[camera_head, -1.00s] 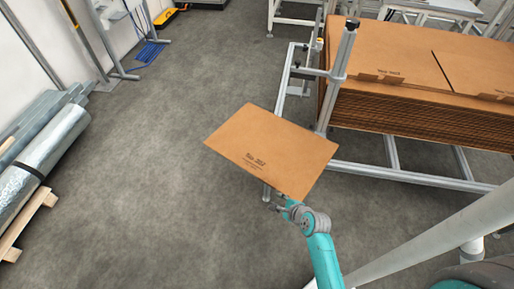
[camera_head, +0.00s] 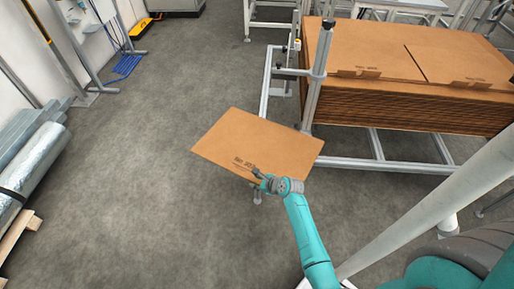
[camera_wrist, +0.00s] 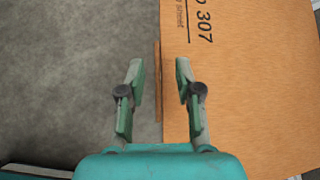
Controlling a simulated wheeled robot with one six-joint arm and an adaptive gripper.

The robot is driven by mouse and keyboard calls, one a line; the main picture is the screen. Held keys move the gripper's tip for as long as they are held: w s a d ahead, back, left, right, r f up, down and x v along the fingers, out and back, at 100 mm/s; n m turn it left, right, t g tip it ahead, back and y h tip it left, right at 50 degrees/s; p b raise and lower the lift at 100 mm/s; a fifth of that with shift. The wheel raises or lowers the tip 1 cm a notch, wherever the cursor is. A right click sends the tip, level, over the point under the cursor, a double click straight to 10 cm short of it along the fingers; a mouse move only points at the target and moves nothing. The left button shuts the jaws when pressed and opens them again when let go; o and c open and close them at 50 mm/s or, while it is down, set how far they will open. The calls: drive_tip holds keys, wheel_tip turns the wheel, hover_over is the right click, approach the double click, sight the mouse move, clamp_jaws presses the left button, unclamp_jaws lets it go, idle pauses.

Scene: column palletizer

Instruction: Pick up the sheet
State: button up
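The sheet (camera_head: 240,135) is a flat brown cardboard rectangle with printed text near its front edge. It lies roughly level above the floor, in front of the stack's frame; what bears it is mostly hidden. My gripper (camera_head: 259,174) is at the sheet's front edge, overlapping it in the head view. In the wrist view my gripper (camera_wrist: 158,95) is open with its fingers apart. The sheet (camera_wrist: 250,95) fills the right side, and its edge runs between the fingers. The right finger covers part of the sheet; I cannot tell whether it touches.
A tall stack of cardboard sheets (camera_head: 400,100) stands on a metal frame (camera_head: 400,167) at the back right. Foil-wrapped rolls (camera_head: 30,165) on a wooden pallet lie at the left. The grey floor (camera_head: 130,180) between them is clear.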

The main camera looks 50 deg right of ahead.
drive_tip(key=x, duration=0.3)
drive_tip(key=shift+w+a, duration=0.3)
drive_tip(key=shift+w, duration=0.05)
drive_tip(key=shift+w+f, duration=0.5)
clamp_jaws()
